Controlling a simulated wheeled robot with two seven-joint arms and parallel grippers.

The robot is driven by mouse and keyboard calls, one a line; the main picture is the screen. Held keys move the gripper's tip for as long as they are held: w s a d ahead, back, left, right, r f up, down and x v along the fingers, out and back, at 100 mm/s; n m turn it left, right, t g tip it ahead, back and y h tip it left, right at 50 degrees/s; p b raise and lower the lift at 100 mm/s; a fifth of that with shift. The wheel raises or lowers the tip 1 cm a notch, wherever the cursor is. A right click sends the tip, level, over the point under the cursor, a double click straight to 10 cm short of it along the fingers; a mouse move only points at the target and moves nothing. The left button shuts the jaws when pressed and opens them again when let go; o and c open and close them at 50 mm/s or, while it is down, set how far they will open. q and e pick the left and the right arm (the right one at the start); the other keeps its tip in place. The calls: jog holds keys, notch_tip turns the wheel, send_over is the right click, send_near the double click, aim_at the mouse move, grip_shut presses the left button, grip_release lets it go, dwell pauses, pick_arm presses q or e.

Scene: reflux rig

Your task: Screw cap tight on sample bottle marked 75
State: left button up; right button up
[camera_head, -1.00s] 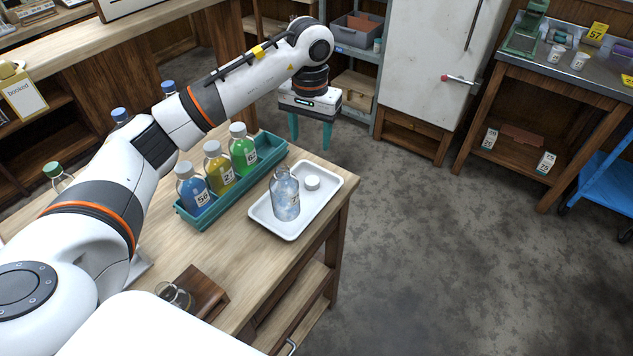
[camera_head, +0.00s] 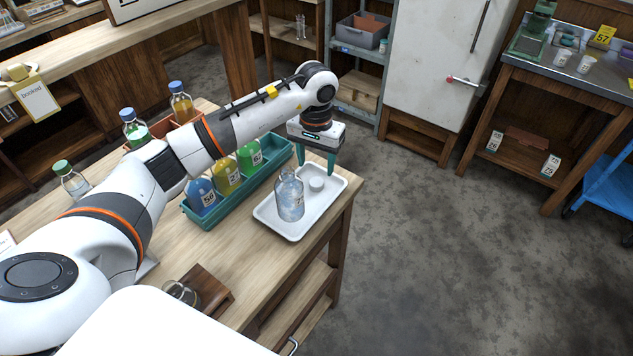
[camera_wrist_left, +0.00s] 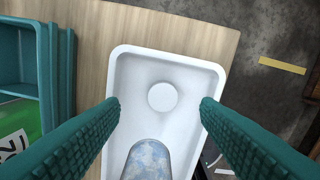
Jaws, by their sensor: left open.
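The uncapped sample bottle (camera_head: 290,197) is clear with pale bluish contents and stands upright in a white tray (camera_head: 268,228). My left gripper (camera_head: 316,158) is open and empty above the tray's far end. In the left wrist view the cap (camera_wrist_left: 162,97) lies between and below the spread teal fingers (camera_wrist_left: 160,102), with the bottle (camera_wrist_left: 147,160) at the bottom edge. My right gripper is not in view.
A teal rack (camera_head: 222,218) with blue, yellow and green bottles stands left of the tray, partly behind my left arm. A wooden block (camera_head: 208,288) with glassware sits at the near edge. Bare table (camera_head: 225,248) lies between.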

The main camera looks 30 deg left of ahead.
aim_at(317, 181)
pick_arm(q)
jog(key=f, duration=0.2)
jog(key=f+p, duration=0.1)
jog(key=f, duration=0.1)
jog(key=shift+s+d+f+p, duration=0.2)
jog(key=shift+f+p, duration=0.1)
jog(key=shift+f, duration=0.3)
jog(key=c, duration=1.1)
